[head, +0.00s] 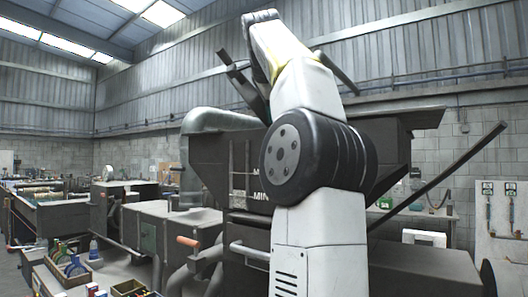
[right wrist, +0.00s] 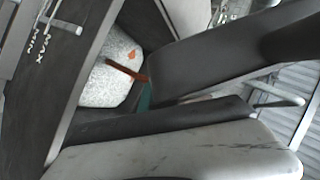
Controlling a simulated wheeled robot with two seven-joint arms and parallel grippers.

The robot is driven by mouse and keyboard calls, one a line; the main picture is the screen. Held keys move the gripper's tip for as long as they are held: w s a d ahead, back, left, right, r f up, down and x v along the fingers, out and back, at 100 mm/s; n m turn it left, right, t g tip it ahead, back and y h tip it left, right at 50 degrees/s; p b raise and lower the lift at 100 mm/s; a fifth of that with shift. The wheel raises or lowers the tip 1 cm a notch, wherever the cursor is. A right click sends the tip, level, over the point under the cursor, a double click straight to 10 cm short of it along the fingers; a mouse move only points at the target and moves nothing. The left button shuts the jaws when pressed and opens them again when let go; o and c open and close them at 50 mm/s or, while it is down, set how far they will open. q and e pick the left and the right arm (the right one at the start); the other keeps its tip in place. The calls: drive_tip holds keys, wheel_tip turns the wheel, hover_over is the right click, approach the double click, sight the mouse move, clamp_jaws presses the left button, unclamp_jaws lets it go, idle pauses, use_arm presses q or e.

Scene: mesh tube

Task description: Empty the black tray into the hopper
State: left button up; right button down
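The hopper (head: 240,170) is a large dark bin behind my raised right arm in the head view, with a MIN mark on its front. Its dark wall with MAX and MIN marks (right wrist: 70,75) also shows in the right wrist view. A pale speckled mass (right wrist: 108,72) with an orange mark lies beside that wall. My right gripper (head: 240,78) is high over the hopper's left part, mostly dark bars against the grey wall; its finger gap is unclear. I cannot make out the black tray for certain. My left gripper is not in view.
A long dark bar (head: 440,178) slants up at the right of the hopper. A silver duct (head: 212,120) stands at its left. A crate of small bottles (head: 68,268) and an open box (head: 128,288) are at the lower left. A white panel (head: 500,220) stands far right.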

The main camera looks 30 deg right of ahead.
drive_tip(key=shift+s+d+r+m+t+y+p, duration=0.3)
drive_tip(key=shift+r+m+t+y+p, duration=0.1)
drive_tip(key=shift+m+t+y+p, duration=0.35)
idle(1.2)
drive_tip(key=shift+s+d+r+m+y, duration=0.1)
drive_tip(key=shift+d+r+m+y, duration=0.05)
drive_tip(key=shift+d+m+y, duration=0.15)
idle(0.4)
drive_tip(key=shift+s+d+t, duration=0.1)
drive_tip(key=shift+t, duration=0.25)
drive_tip(key=shift+d+m, duration=0.1)
drive_tip(key=shift+m, duration=0.15)
drive_tip(key=shift+s+d+r+m+t+y, duration=0.2)
drive_tip(key=shift+s+d+m+t+y, duration=0.3)
drive_tip(key=shift+y, duration=0.05)
drive_tip(key=shift+d, duration=0.1)
drive_tip(key=shift+s+d+r+m+t+y, duration=0.15)
drive_tip(key=shift+s+d+m+t+y, duration=0.15)
drive_tip(key=shift+m+t+y, duration=0.35)
drive_tip(key=shift+s+d+m+t, duration=0.15)
drive_tip(key=shift+m+t, duration=0.1)
drive_tip(key=shift+m, duration=0.2)
